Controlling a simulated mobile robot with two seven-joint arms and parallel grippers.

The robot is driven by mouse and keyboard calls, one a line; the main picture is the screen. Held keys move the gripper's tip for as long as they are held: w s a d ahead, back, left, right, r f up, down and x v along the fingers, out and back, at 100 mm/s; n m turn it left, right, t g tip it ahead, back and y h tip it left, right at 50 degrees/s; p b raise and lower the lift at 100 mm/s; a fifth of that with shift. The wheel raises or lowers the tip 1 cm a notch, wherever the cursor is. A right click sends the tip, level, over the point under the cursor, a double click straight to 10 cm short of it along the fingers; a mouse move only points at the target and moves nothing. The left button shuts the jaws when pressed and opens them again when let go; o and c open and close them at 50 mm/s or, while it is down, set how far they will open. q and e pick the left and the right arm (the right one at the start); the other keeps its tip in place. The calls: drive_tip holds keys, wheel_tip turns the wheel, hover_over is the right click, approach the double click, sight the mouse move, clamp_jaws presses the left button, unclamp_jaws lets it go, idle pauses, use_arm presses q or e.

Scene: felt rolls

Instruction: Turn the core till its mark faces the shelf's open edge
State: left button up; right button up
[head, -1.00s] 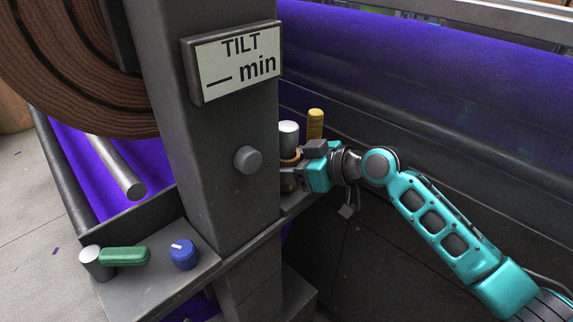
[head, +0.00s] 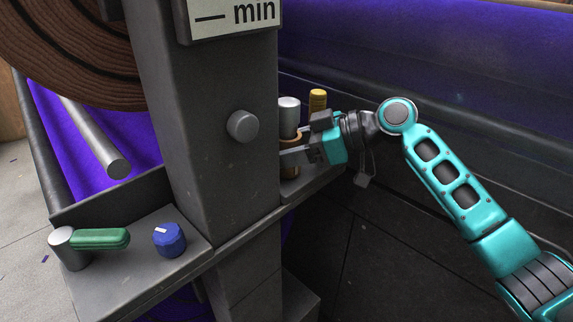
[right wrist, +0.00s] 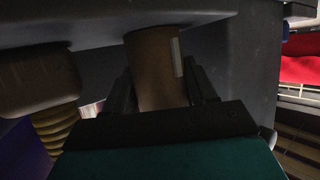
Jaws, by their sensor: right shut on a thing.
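In the right wrist view the core (right wrist: 155,70) is between my fingers. Its mark (right wrist: 177,57) is a pale strip along the right side of the face seen there; the head view does not show the mark. My right gripper (head: 292,148) is shut on the core, its fingers on either side; the gripper also shows in the wrist view (right wrist: 161,92). My left gripper is out of view.
The grey column (head: 215,150) with a round knob (head: 242,126) stands close left of the gripper. A yellow ribbed piece (head: 317,99) stands just behind the core. A green-handled lever (head: 98,239) and blue dial (head: 169,240) sit on the front ledge.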

drive_tip(key=shift+f+n+g+b, duration=0.15)
drive_tip(key=shift+n+g+b, duration=0.35)
drive_tip(key=shift+g, duration=0.1)
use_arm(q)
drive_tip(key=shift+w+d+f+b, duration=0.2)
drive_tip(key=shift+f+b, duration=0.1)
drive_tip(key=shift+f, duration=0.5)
use_arm(e)
drive_tip(key=shift+n+g, duration=0.4)
drive_tip(key=shift+g, duration=0.1)
drive_tip(key=o, duration=0.7)
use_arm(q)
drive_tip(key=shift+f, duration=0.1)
use_arm(e)
wheel_tip(320, 180, up, 19)
drive_tip(key=p, duration=0.2)
drive_tip(key=shift+p, duration=0.35)
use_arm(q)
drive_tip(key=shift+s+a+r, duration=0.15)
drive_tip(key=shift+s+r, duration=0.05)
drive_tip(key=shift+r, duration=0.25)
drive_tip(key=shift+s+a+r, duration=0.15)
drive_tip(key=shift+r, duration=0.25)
use_arm(e)
drive_tip(key=shift+r, duration=0.65)
drive_tip(key=shift+d, duration=0.1)
